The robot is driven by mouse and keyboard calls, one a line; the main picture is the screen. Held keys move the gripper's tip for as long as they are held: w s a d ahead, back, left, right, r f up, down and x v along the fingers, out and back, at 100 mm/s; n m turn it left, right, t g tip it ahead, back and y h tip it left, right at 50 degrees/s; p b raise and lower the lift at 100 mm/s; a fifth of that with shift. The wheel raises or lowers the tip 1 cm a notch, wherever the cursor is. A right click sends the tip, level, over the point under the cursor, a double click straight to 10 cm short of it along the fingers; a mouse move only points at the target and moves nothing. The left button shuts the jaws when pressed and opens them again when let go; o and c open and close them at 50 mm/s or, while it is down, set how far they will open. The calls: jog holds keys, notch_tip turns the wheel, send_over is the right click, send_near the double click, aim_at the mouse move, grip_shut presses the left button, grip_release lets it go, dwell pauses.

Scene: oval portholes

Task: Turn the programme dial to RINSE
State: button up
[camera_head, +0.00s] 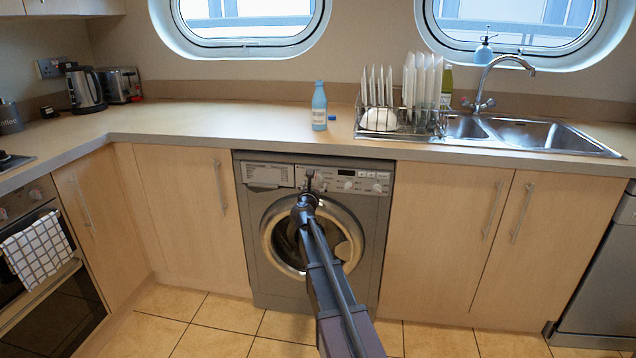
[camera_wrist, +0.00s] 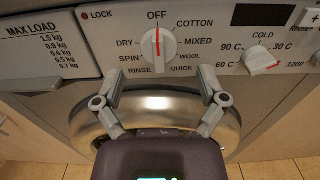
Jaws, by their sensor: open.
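The programme dial (camera_wrist: 158,46) is a round white knob on the washing machine's grey panel. Its red pointer line is upright at OFF. The RINSE label (camera_wrist: 139,71) is at the dial's lower left, between SPIN and QUICK. My gripper (camera_wrist: 163,76) is open and empty, its two fingers apart to the lower left and lower right of the dial, not closed on it. In the head view my gripper (camera_head: 309,181) is in front of the washing machine (camera_head: 258,215) and hides the dial.
A smaller temperature knob (camera_wrist: 261,60) is to the right of the dial. The detergent drawer front (camera_wrist: 48,45) with the load list is to the left. The round door (camera_head: 340,235) is below the panel. The worktop (camera_head: 230,118) overhangs the machine.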

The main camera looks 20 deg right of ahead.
aim_at(317, 181)
jog(key=shift+x, duration=1.6)
grip_shut()
jog(key=shift+d+r, duration=0.15)
jog(key=shift+d, duration=0.25)
jog(key=shift+a, duration=0.2)
